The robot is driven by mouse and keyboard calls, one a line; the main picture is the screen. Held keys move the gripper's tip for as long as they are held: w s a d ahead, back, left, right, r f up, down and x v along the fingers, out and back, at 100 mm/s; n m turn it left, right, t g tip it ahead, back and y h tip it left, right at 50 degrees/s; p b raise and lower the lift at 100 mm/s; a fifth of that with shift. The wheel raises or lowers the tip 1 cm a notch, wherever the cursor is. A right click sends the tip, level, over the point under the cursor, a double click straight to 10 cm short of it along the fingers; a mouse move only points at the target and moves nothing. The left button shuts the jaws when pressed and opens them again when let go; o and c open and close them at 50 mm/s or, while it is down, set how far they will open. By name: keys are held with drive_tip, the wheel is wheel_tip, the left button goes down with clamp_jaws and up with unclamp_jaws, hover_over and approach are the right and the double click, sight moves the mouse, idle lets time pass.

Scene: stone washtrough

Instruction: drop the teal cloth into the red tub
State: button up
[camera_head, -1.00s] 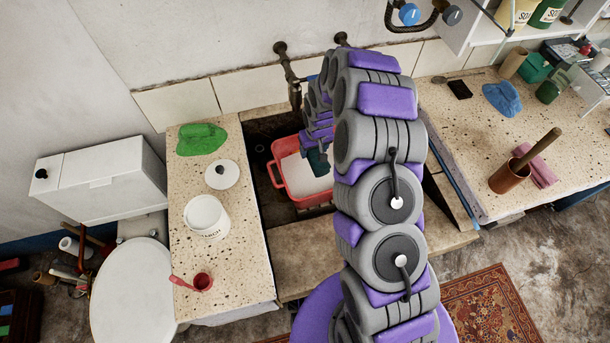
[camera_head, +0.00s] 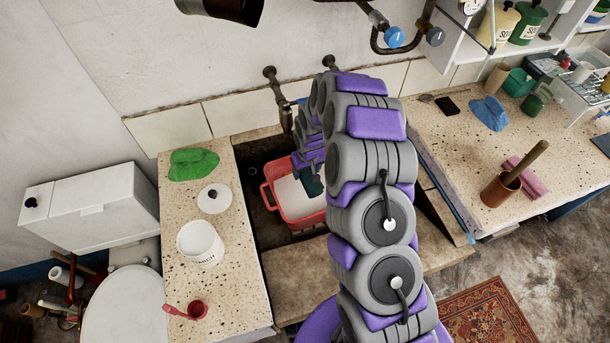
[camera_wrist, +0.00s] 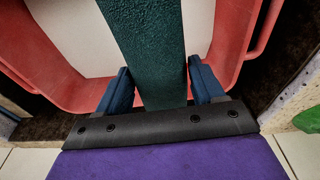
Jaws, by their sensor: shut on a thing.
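The red tub (camera_head: 268,196) sits in the dark stone trough and has a white inside. It also shows in the wrist view (camera_wrist: 75,92), with its rim around the fingers. My gripper (camera_wrist: 160,88) is shut on the teal cloth (camera_wrist: 150,45), which stretches away from between the two blue fingers over the tub's white inside. In the head view the dark teal cloth (camera_head: 311,184) shows below my gripper, over the right part of the tub. My arm hides the tub's right side. I cannot tell whether the cloth touches the tub's bottom.
A green cloth (camera_head: 193,164), a white lid (camera_head: 214,199), a white bucket (camera_head: 200,243) and a red scoop (camera_head: 193,310) are on the left counter. A pipe (camera_head: 282,104) stands behind the trough.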

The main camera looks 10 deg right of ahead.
drive_tip(key=w+d+r, duration=0.2)
drive_tip(key=d+r, duration=0.5)
drive_tip(key=d, duration=0.1)
drive_tip(key=f+b, duration=0.1)
drive_tip(key=f, duration=0.1)
drive_tip(key=f+b, duration=0.2)
drive_tip(key=f, duration=0.1)
drive_tip(key=shift+s+f, duration=0.2)
drive_tip(key=shift+f, duration=0.1)
drive_tip(key=o, duration=1.2)
drive_tip(key=shift+a, duration=0.3)
drive_tip(key=shift+c, duration=0.2)
drive_tip(key=shift+o, duration=0.4)
drive_tip(key=shift+d, duration=0.15)
